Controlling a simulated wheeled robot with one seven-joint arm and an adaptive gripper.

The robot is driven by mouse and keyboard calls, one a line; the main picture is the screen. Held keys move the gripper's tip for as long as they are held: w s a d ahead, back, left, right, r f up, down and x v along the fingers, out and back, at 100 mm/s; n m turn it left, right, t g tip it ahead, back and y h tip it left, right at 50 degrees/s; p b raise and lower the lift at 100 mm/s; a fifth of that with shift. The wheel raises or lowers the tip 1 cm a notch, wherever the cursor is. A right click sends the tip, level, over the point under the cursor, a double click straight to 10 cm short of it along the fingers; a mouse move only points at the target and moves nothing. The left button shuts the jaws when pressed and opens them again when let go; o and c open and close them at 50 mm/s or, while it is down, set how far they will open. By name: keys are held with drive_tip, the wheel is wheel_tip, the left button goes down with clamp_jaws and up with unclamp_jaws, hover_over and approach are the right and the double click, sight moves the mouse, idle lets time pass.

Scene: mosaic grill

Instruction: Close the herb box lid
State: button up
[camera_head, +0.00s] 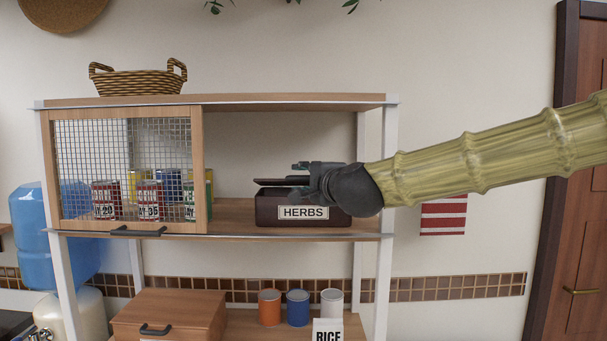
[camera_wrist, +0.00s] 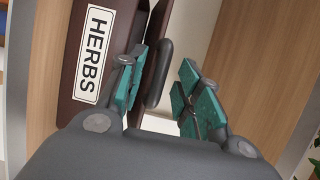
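The herb box (camera_head: 265,214) is dark brown with a white HERBS label and stands on the shelf's middle level, at its right side. Its lid (camera_head: 268,182) is raised above the box body, close to level, with a dark gap under it at the left. My gripper (camera_head: 303,180) is at the front right of the lid and hides part of it. In the wrist view the box front (camera_wrist: 70,75) is at the left. My gripper (camera_wrist: 163,90) is open there, with a dark rounded handle (camera_wrist: 158,73) between its teal fingers, nearer the left finger. Contact cannot be told.
A mesh-fronted wooden door (camera_head: 125,170) with several cans behind it covers the shelf's left side. The upper shelf board (camera_head: 290,100) lies above the box, with a wicker basket (camera_head: 137,82) on it. Cans and a wooden box (camera_head: 170,312) stand below.

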drive_tip(key=shift+x, duration=0.9)
clamp_jaws()
